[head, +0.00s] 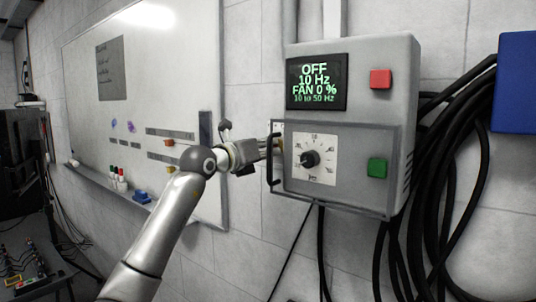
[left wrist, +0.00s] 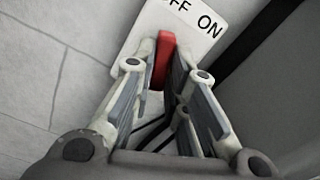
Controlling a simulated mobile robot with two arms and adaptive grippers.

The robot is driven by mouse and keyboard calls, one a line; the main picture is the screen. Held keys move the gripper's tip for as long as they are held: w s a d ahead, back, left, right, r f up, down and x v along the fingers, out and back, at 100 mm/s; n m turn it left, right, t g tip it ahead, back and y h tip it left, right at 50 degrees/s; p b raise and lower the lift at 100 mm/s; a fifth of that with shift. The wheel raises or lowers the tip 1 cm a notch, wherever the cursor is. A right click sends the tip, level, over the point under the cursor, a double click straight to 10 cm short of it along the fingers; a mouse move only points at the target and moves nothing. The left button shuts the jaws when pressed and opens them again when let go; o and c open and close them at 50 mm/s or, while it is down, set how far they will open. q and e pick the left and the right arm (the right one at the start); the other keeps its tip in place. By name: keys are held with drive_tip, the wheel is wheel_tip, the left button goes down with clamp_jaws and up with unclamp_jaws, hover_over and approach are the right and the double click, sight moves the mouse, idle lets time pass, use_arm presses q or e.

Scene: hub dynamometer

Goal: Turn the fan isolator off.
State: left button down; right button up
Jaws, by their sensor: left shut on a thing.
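The fan isolator's red handle (left wrist: 163,60) stands in front of a white plate (left wrist: 155,22) marked OFF and ON in the left wrist view. The handle's upper end is by the word OFF and covers part of it. My left gripper (left wrist: 167,80) is shut on the red handle, with a finger on each side. In the head view my left gripper (head: 268,148) is at the left side of the grey control box (head: 345,44). The isolator itself is hidden there. My right gripper is not in view.
The box has a display (head: 316,82) reading OFF, 10 Hz, FAN 0 %, a red button (head: 381,79), a green button (head: 377,168) and a dial (head: 310,159). A black handle (head: 271,164) sits close to my gripper. Black cables (head: 433,190) hang on the right.

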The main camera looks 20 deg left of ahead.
use_arm(q)
drive_tip(key=n, duration=0.4)
drive_tip(key=shift+n+b, duration=0.3)
drive_tip(key=shift+b, duration=0.1)
idle(0.4)
drive_tip(key=c, duration=1.4)
unclamp_jaws()
drive_tip(key=shift+c, duration=0.2)
drive_tip(key=v, duration=1.2)
